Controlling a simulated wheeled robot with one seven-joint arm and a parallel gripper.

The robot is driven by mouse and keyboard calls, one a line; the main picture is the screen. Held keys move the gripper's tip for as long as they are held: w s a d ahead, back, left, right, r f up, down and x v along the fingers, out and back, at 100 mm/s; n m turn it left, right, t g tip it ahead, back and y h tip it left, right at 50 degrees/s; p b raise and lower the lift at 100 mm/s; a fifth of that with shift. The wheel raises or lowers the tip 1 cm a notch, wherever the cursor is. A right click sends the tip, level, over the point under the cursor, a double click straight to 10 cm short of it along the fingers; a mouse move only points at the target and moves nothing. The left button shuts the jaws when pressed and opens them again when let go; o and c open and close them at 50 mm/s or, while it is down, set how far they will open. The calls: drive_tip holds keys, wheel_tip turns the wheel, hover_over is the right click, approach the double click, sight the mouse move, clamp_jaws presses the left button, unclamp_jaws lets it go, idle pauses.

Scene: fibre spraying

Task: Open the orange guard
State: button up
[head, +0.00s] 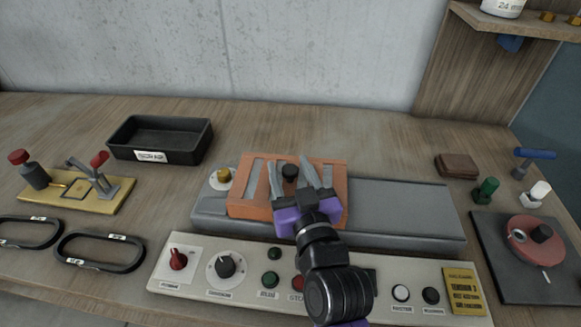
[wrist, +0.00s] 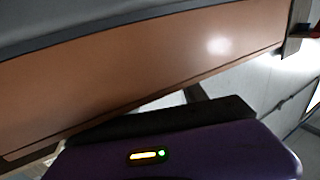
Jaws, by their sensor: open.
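The orange guard (head: 247,203) lies over the left part of a grey machine (head: 400,215) and has slots in its top. A black knob (head: 290,172) stands near its far edge. My gripper (head: 288,164) is open above the guard, with one finger on each side of the knob in the picture. I cannot tell whether the fingers touch the knob. In the wrist view the orange guard (wrist: 160,75) fills much of the frame, close to my purple gripper body. The knob does not show there, and my arm hides part of the guard's near right side.
A control panel (head: 215,293) with knobs and buttons lies in front of the machine. A black tray (head: 190,150) stands at the back left. A brass fixture (head: 100,195) is at left, a dark plate with a red disc (head: 522,243) at right. The bench behind the machine is mostly clear.

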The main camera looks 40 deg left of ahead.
clamp_jaws()
idle(1.4)
